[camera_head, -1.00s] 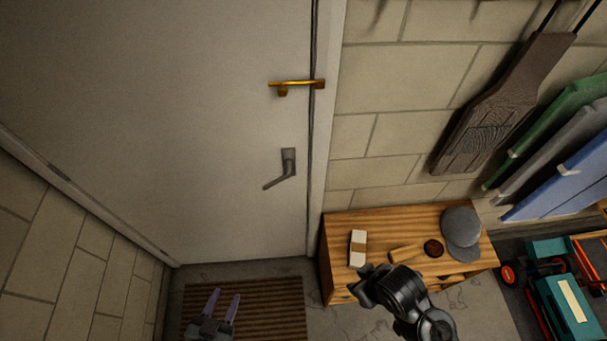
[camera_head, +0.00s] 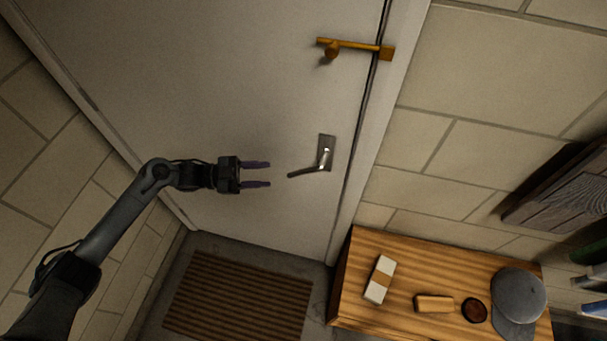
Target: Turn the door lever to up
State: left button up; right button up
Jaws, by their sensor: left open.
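The grey metal door lever (camera_head: 312,168) is on the white door (camera_head: 250,70), near its right edge. Its handle points left and a little down from a rectangular plate. My left gripper (camera_head: 269,174) is in front of the door, just left of the lever's free end. Its two purple fingers point right at about the lever's height. They are spread apart with nothing between them. The fingers look apart from the lever; the depth gap to it is hard to tell. My right gripper is not in this view.
A brass latch (camera_head: 355,48) sits above the lever across the door's edge. A wooden bench (camera_head: 400,265) at lower right bears a white and tan block (camera_head: 380,279), a brush-like block (camera_head: 434,304), a round tin (camera_head: 474,310) and a grey cap (camera_head: 517,297). A brown doormat (camera_head: 235,300) lies below.

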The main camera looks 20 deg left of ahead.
aim_at(294, 173)
pick_arm(q)
jog(key=p+x, duration=0.2)
jog(key=x, duration=0.6)
jog(key=shift+w+d+r, duration=0.1)
jog(key=shift+d, duration=0.3)
jog(key=shift+w+d, duration=0.25)
jog(key=shift+d, duration=0.4)
grip_shut()
